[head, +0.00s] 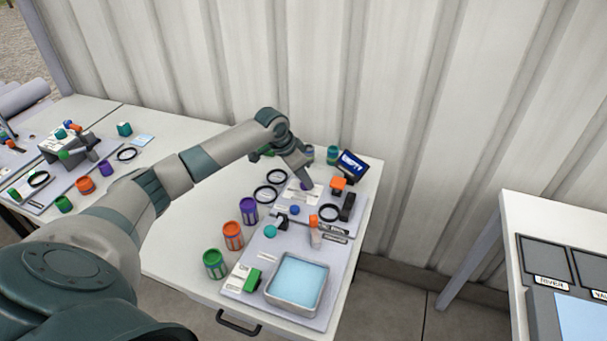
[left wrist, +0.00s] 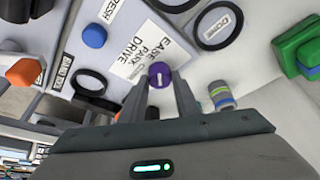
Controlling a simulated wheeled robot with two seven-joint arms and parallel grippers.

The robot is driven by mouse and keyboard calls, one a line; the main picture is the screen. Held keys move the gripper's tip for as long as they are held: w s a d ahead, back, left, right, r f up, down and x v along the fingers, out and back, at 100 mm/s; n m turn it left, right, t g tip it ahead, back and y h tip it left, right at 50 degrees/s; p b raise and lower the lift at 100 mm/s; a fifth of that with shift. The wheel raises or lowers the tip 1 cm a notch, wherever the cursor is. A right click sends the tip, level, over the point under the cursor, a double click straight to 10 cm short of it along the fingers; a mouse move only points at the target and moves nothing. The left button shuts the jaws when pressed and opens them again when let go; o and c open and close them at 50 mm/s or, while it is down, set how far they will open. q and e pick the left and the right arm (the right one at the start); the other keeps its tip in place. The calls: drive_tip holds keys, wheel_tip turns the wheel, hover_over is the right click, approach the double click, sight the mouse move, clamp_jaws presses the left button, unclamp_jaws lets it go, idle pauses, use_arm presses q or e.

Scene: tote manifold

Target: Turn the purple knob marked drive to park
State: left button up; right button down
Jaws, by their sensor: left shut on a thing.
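The purple knob (left wrist: 159,74) shows in the left wrist view between my left gripper's fingertips, with a light pointer line on its top. A white label card (left wrist: 135,55) with the words EASE, PARK and DRIVE lies beside it. My left gripper (left wrist: 160,84) is shut on the knob. In the head view my left gripper (head: 305,182) reaches down to the panel at the back of the table, and the purple knob (head: 306,186) is mostly hidden by it. My right gripper is not in view.
Near the knob are a blue knob (head: 295,210), black rings (head: 265,194), an orange block (head: 338,184) and a dark screen (head: 353,165). A tray of blue liquid (head: 297,282) and purple, orange and green cans (head: 233,235) stand nearer. A corrugated wall (head: 330,80) rises behind.

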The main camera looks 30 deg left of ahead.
use_arm(q)
drive_tip(key=shift+d+r+n+p, duration=0.1)
drive_tip(key=shift+r+n+p, duration=0.2)
drive_tip(key=shift+p, duration=0.1)
drive_tip(key=n+y+p, duration=0.1)
drive_tip(key=n+p, duration=0.1)
drive_tip(key=p, duration=0.1)
drive_tip(key=n+p, duration=0.2)
drive_tip(key=p, duration=0.2)
drive_tip(key=n+y+p, duration=0.1)
drive_tip(key=n+p, duration=0.1)
drive_tip(key=p, duration=0.1)
drive_tip(key=shift+d+y, duration=0.25)
drive_tip(key=shift+y, duration=0.05)
drive_tip(key=shift+f+n+y+p, duration=0.2)
drive_tip(key=shift+n+y+p, duration=0.2)
drive_tip(key=shift+n+p, duration=0.8)
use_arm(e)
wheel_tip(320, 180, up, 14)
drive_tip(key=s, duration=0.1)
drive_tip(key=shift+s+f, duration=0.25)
use_arm(q)
drive_tip(key=o, duration=1)
drive_tip(key=shift+o, duration=0.2)
drive_tip(key=b+v, duration=0.4)
drive_tip(key=v, duration=1.3)
drive_tip(key=shift+s, duration=0.25)
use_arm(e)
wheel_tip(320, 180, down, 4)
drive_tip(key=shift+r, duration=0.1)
